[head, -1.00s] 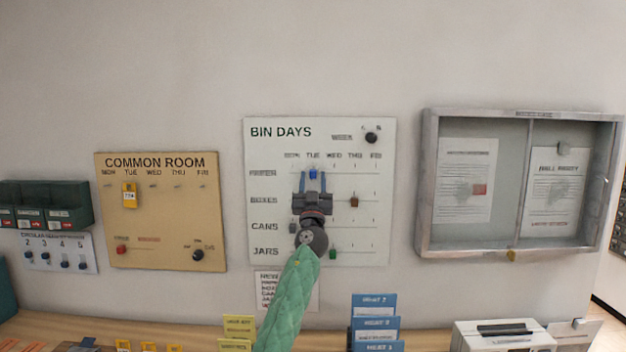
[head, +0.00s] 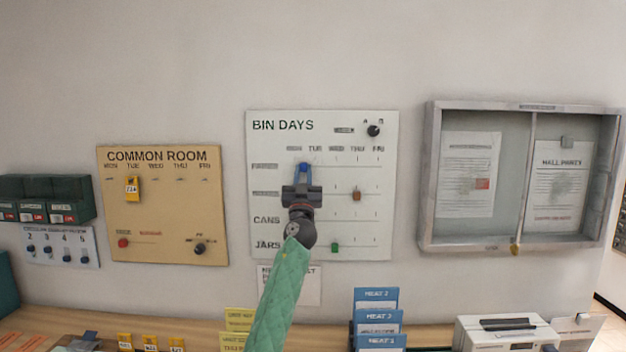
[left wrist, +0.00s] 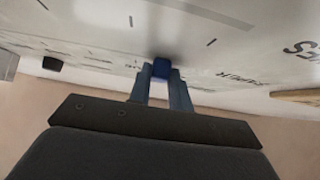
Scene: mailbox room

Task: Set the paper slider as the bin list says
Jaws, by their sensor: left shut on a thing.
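The BIN DAYS board (head: 350,220) hangs mid-wall in the head view, with weekday columns and rows for paper, boxes, cans and jars. The blue paper slider (head: 303,166) is on the top row, about between the MON and TUE columns. My left gripper (head: 302,176) is shut on it; the left wrist view shows the blue block (left wrist: 161,68) between the fingertips (left wrist: 160,82). The brown boxes slider (head: 356,195) is near THU, the green jars slider (head: 335,247) near WED. The cans slider is hidden by my arm. My right gripper is out of view.
A notice (head: 305,285) under the board is partly covered by my arm. A dial (head: 374,131) sits at the board's top right. The COMMON ROOM board (head: 165,220) is left, a glazed notice case (head: 427,190) right. Blue card holders (head: 377,318) stand below.

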